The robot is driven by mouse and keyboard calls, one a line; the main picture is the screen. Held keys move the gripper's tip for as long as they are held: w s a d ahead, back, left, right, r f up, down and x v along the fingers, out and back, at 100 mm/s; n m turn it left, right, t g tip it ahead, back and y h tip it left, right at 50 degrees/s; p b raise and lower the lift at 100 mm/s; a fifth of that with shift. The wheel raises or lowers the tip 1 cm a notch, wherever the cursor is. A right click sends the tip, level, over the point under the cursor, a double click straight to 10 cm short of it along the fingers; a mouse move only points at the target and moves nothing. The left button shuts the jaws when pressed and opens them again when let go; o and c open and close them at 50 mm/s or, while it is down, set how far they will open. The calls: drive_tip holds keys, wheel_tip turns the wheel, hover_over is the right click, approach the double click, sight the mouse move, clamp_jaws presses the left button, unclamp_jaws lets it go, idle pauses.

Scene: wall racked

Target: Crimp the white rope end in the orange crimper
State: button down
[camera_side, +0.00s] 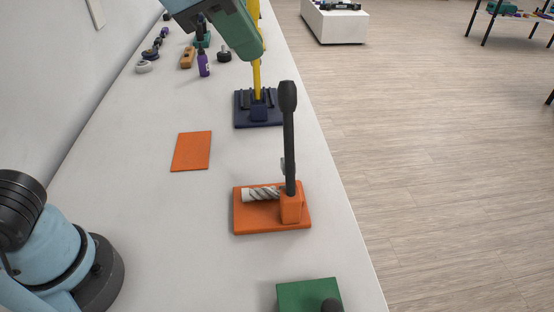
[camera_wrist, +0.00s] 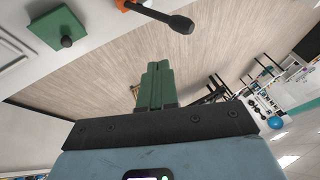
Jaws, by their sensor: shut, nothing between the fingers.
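The orange crimper (camera_side: 272,220) sits on the white bench near its right edge. Its dark lever (camera_side: 289,130) stands upright with a bulbous tip. The white rope end (camera_side: 260,193), a twisted white strand with a plain white tip, lies across the crimper base beside the orange block at the lever's foot. Whether it is inside the jaws is hidden. My gripper (camera_side: 248,46) is at the top, well above and behind the crimper, apart from it. Its green fingers (camera_wrist: 157,84) are together and empty. The crimper's dark lever (camera_wrist: 165,16) also shows in the wrist view.
A navy tool (camera_side: 258,112) with a yellow upright lever stands behind the crimper, close to my gripper in the picture. An orange flat square (camera_side: 192,151) lies left. A green block (camera_side: 308,296) with a dark knob is in front. Small items line the far wall side.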

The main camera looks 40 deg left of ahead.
approach(284, 91)
drive_tip(key=d+f, duration=0.4)
drive_tip(key=f, duration=0.1)
drive_tip(key=shift+w+a+f, duration=0.4)
drive_tip(key=shift+w+a, duration=0.2)
drive_tip(key=shift+w, duration=0.15)
drive_tip(key=shift+w+a+f, duration=0.35)
drive_tip(key=shift+w+a, duration=0.2)
drive_tip(key=shift+w, duration=0.15)
drive_tip(key=shift+w+a+f+g+h, duration=0.2)
drive_tip(key=shift+w+a+g+h, duration=0.1)
drive_tip(key=shift+w+a, duration=0.35)
drive_tip(key=w+a+f+g+h, duration=0.2)
drive_tip(key=w+a+f, duration=0.3)
drive_tip(key=f, duration=0.3)
drive_tip(key=w+a+f+n+g+h, duration=0.1)
drive_tip(key=w+a+f+g+h, duration=0.1)
drive_tip(key=w+a+f, duration=0.3)
drive_tip(key=shift+f, duration=1.7)
